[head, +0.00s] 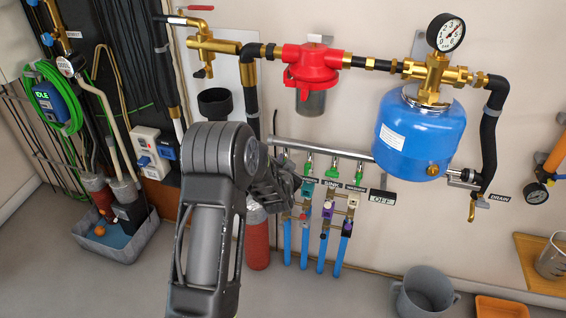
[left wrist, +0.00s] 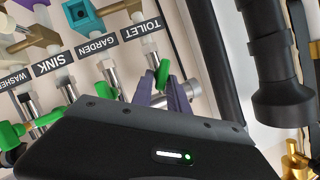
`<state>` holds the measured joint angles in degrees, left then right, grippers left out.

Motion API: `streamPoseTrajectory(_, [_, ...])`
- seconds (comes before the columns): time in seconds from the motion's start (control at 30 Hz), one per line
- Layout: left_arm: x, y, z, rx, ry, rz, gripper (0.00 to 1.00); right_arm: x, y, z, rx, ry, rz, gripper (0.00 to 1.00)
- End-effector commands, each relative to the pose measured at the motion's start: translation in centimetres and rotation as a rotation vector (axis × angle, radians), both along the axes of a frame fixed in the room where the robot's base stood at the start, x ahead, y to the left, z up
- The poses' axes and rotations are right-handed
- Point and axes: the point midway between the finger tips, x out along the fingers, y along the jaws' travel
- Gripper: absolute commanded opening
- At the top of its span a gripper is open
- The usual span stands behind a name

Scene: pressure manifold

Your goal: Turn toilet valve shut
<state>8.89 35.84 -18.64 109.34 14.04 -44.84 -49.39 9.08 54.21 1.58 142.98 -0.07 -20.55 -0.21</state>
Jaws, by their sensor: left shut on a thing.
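The toilet valve has a green handle (left wrist: 162,74) beside the upside-down TOILET label (left wrist: 146,28) in the left wrist view. My left gripper (left wrist: 161,88) is shut on this handle, with a purple finger on either side of it. In the head view my left gripper (head: 284,180) is at the left end of the row of valves, its fingers largely hidden, and it covers the toilet label. The manifold bar (head: 322,149) runs above the valves. My right gripper is in neither view.
Green garden (head: 308,166), sink (head: 334,170) and washer (head: 359,173) handles stand close to the right. Blue pipes (head: 305,248) hang below. A blue tank (head: 420,135) and red regulator (head: 310,68) are above. A grey bucket (head: 425,292) stands on the floor.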

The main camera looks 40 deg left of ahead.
Motion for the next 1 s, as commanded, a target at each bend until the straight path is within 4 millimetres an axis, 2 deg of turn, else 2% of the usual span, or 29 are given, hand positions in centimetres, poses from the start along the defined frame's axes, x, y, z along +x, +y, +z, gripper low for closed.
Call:
streamPoseTrajectory(0.47, [0.3,-0.7,-0.7,0.432,0.149,-0.005,0.00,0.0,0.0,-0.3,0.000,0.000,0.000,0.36])
streamPoseTrajectory(1.0, [0.4,-0.9,-1.4,0.858,0.297,-0.004,0.00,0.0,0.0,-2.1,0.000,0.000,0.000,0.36])
